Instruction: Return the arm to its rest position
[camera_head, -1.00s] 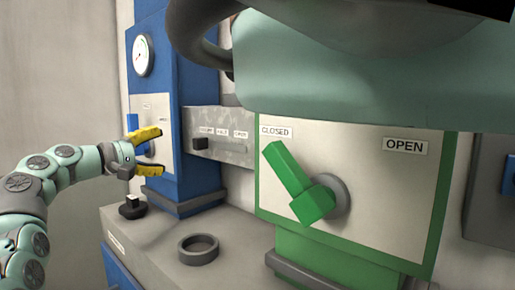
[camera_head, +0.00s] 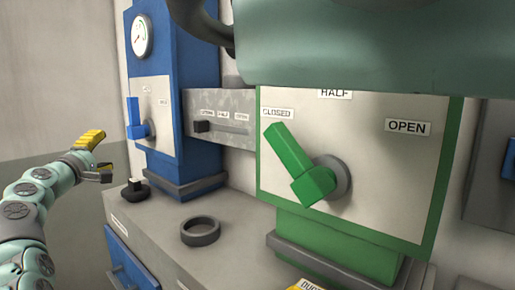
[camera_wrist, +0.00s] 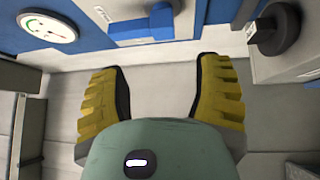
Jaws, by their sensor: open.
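My gripper (camera_head: 98,155) is at the left of the head view, left of the blue unit and apart from it. In the wrist view my gripper (camera_wrist: 162,95) shows two yellow fingers spread wide with nothing between them. The blue lever (camera_head: 137,122) on the blue unit points up; it also shows in the wrist view (camera_wrist: 148,30), beyond the fingertips. The green lever (camera_head: 297,165) on the green unit tilts up and left toward the CLOSED label.
A gauge (camera_head: 142,36) sits high on the blue unit (camera_head: 187,95). A small slider (camera_head: 202,126) is on the grey panel. A dark ring (camera_head: 200,231) and a black knob (camera_head: 135,190) are on the grey counter (camera_head: 165,225). Free room lies by the left wall.

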